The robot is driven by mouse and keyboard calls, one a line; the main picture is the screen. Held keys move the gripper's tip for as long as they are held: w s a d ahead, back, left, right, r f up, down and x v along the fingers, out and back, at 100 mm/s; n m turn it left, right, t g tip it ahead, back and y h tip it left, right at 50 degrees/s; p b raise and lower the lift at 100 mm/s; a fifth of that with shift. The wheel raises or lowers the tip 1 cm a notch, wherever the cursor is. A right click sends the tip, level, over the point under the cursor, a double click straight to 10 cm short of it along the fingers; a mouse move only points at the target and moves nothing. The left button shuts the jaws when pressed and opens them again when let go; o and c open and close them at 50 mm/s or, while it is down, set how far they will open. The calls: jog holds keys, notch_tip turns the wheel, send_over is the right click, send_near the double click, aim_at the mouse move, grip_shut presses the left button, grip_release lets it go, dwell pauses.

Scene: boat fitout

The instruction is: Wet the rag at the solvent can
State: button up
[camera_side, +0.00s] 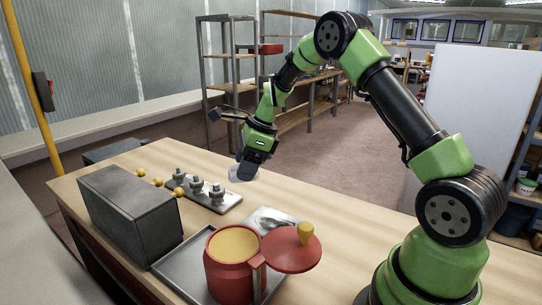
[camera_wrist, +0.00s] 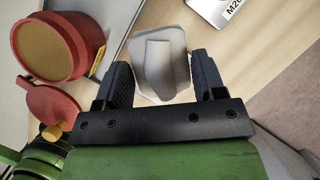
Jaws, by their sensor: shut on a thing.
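My gripper (camera_side: 247,168) is shut on the pale grey-white rag (camera_side: 243,174), at the far side of the bench from the can. In the wrist view the rag (camera_wrist: 163,62) lies between the two dark fingers of my gripper (camera_wrist: 160,78), folded in the middle and spreading past the fingertips. The red solvent can (camera_side: 229,275) stands at the near side with a yellow-tan top face. Its red lid (camera_side: 291,252) with a yellow knob sits out to its right side. In the wrist view the can (camera_wrist: 75,67) is at the upper left, apart from the rag.
The can stands on a grey metal tray (camera_side: 178,269). A dark grey box (camera_side: 130,215) with several yellow knobs beside it stands at left. A plate (camera_side: 229,201) carries metal fittings. Bare bench (camera_side: 330,205) lies to the right.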

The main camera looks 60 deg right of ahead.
aim_at(229, 247)
jog(key=s+a+n, duration=0.1)
jog(key=a, duration=0.1)
jog(key=s+a+r+n, duration=0.1)
jog(key=a+n, duration=0.1)
jog(key=a, duration=0.1)
jog(key=s+a+r+n+g+y, duration=0.1)
jog(key=a, duration=0.2)
jog(key=shift+s, duration=0.3)
jog(key=s+a+n, duration=0.1)
jog(key=a, duration=0.1)
jog(key=s+a+r+n+g, duration=0.1)
jog(key=s+a+n, duration=0.1)
jog(key=s+a+n+g, duration=0.1)
jog(key=s+a+n, duration=0.1)
jog(key=shift+s+a+r+y, duration=0.15)
jog(key=shift+s+a+y, duration=0.1)
jog(key=shift+y, duration=0.15)
jog(key=shift+s+a+f, duration=0.15)
jog(key=shift+f, duration=2.85)
jog(key=shift+f, duration=0.5)
jog(key=shift+r, duration=3.5)
